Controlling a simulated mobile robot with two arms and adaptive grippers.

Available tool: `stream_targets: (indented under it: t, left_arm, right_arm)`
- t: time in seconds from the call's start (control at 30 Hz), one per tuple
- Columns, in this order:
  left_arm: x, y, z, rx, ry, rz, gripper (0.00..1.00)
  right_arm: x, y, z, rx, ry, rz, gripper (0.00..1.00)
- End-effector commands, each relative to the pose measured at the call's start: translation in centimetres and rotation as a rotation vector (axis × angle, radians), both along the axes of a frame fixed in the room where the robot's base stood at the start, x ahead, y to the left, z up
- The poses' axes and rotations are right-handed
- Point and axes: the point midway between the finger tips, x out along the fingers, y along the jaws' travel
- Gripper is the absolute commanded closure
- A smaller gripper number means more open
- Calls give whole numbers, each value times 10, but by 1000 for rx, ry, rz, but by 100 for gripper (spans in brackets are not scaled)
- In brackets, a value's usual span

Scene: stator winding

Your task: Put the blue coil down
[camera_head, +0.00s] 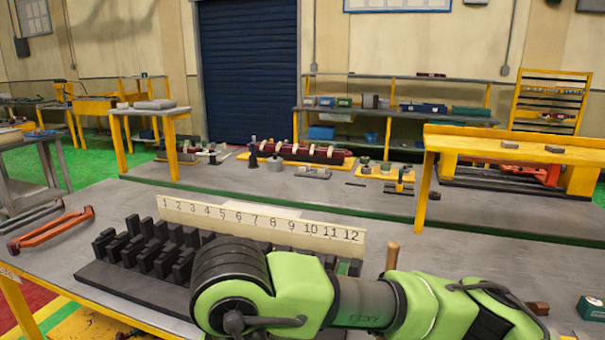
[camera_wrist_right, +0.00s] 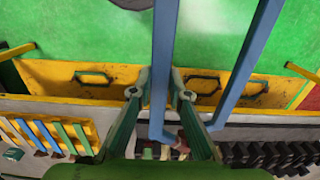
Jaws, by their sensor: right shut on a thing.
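The blue coil (camera_wrist_right: 160,60) shows in the right wrist view as long blue bars joined at a bent lower end. My right gripper (camera_wrist_right: 163,85) has its two green fingers on either side of one bar and is shut on it. The coil's upper end runs out of the picture. In the head view a green arm of mine comes in from the right, and its gripper and the coil are hidden or out of frame. The black slotted stator block (camera_head: 150,250) lies on the table behind the arm and also shows at the wrist view's lower right (camera_wrist_right: 270,155). My left gripper is not in view.
A number strip (camera_head: 262,222) marked 1 to 12 stands along the block's back. An orange frame (camera_head: 50,230) lies at the table's left. A wooden handle (camera_head: 392,255) stands right of the block. In the wrist view, a yellow rack (camera_wrist_right: 90,127) holds several coloured bars.

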Motion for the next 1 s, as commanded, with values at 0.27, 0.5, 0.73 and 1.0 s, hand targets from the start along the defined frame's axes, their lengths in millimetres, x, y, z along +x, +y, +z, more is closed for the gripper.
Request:
stream_targets:
  t: [0.27, 0.5, 0.73, 1.0]
  left_arm:
    - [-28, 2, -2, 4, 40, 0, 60]
    - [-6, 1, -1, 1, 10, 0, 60]
    - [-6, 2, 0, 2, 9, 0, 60]
    - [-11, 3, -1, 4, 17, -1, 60]
  right_arm:
    - [18, -30, -10, 3, -3, 29, 100]
    - [33, -66, -22, 5, -5, 71, 100]
    - [48, -130, -40, 3, -5, 138, 100]
    - [45, -213, -62, 1, -3, 247, 100]
